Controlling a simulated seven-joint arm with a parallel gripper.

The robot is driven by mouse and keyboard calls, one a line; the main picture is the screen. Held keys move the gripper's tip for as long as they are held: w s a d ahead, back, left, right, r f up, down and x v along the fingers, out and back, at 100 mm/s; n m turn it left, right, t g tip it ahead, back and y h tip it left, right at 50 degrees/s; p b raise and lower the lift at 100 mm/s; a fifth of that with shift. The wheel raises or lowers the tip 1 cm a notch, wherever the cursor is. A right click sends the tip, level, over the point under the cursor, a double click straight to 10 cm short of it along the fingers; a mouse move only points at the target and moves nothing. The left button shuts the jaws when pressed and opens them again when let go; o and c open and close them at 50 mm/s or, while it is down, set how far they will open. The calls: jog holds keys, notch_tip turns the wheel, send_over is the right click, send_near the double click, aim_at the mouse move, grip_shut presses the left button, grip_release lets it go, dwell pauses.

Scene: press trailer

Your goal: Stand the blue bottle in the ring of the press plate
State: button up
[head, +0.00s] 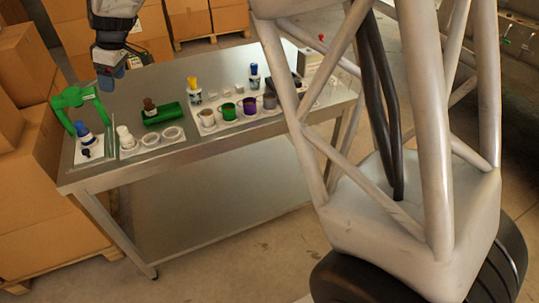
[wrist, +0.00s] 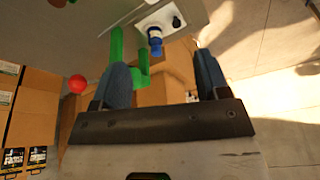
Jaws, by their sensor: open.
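A bottle with a blue cap and white label (head: 83,130) stands upright on a white plate (head: 96,151) under the green press frame (head: 72,98), at the table's left end. A small dark piece (head: 86,153) lies in front of it; I cannot make out a ring. The wrist view also shows the bottle (wrist: 155,38), the plate (wrist: 188,14) and the green frame (wrist: 117,45). A second blue-capped bottle (head: 254,76) stands at the table's back, farther right. My gripper (head: 110,78) is open and empty, above the table's back left, apart from both bottles.
White cups, white rings and a green block with a brown-capped bottle (head: 150,108) stand right of the press. A tray of several coloured cups (head: 228,111) and a yellow-capped bottle (head: 194,88) are farther right. Cardboard boxes (head: 25,75) flank the table. A red ball (wrist: 77,83) is near the frame.

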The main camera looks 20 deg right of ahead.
jog(key=s+d+r+m+t+h, duration=0.15)
jog(key=s+d+m, duration=0.25)
jog(key=s+d, duration=0.6)
jog(key=s+d+r+m, duration=0.3)
jog(key=s+d, duration=0.5)
jog(key=s, duration=0.4)
jog(key=s+d+f+m, duration=0.2)
jog(key=s+d, duration=0.1)
jog(key=s, duration=0.4)
jog(key=s+d+f+m+h, duration=0.1)
jog(key=s+d+f+m, duration=0.1)
jog(key=s, duration=0.5)
jog(key=s+d+f+m+h, duration=0.1)
jog(key=s+d, duration=0.3)
jog(key=s, duration=0.4)
jog(key=shift+f+m, duration=0.55)
jog(key=shift+m, duration=0.35)
